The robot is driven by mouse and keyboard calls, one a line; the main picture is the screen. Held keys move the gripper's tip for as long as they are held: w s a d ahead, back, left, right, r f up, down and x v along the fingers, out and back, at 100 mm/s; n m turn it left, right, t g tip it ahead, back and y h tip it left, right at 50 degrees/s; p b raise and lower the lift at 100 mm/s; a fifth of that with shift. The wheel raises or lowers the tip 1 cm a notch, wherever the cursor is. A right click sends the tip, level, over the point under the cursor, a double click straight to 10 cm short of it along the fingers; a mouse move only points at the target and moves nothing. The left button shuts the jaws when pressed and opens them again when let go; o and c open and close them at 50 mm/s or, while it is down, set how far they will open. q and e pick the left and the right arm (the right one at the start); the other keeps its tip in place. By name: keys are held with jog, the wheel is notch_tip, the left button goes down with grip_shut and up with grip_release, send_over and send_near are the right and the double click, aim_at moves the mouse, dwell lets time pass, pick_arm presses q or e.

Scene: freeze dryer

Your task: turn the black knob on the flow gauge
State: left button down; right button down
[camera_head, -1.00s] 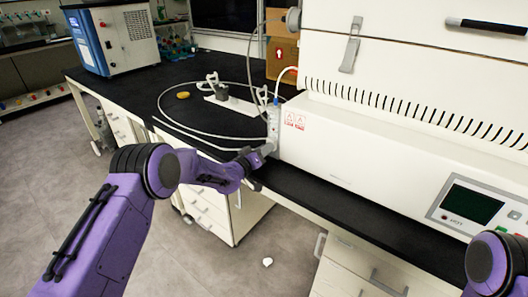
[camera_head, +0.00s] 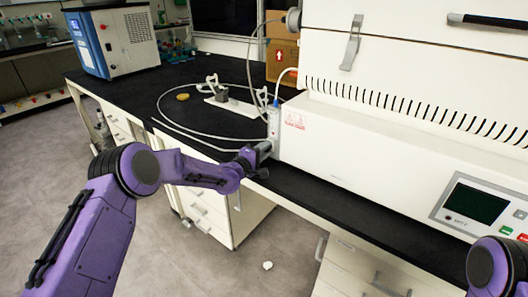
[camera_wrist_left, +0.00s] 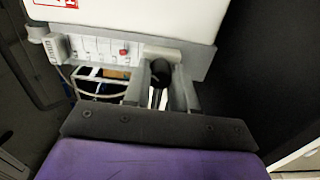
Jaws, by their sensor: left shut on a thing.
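The white freeze dryer (camera_head: 375,165) stands on the black bench. The flow gauge, a narrow pale panel (camera_head: 273,122), is at its left end. In the left wrist view the gauge's underside or face (camera_wrist_left: 100,48) shows pale blocks and a small red part. My left gripper (camera_head: 268,147) is at the gauge's lower part. In the left wrist view its grey fingers (camera_wrist_left: 160,88) stand on both sides of the black knob (camera_wrist_left: 160,70) and are shut on it. In the head view the gripper hides the knob. My right gripper is out of view.
A pale hose (camera_head: 190,132) loops over the bench (camera_head: 330,195) behind the gauge. A white stand with clamps (camera_head: 232,102) and a yellow dish (camera_head: 183,97) are there too. The blue and white machine (camera_head: 112,40) is farther left. Open floor lies in front of the drawers.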

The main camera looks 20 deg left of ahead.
pick_arm(q)
jog(key=n, duration=0.3)
jog(key=shift+f+n+b, duration=0.1)
jog(key=shift+n+b, duration=0.5)
jog(key=shift+n, duration=1.4)
jog(key=c, duration=0.9)
grip_release()
jog(key=v, duration=1)
jog(key=shift+s+b, duration=0.25)
jog(key=shift+b, duration=0.1)
jog(key=shift+a, duration=0.1)
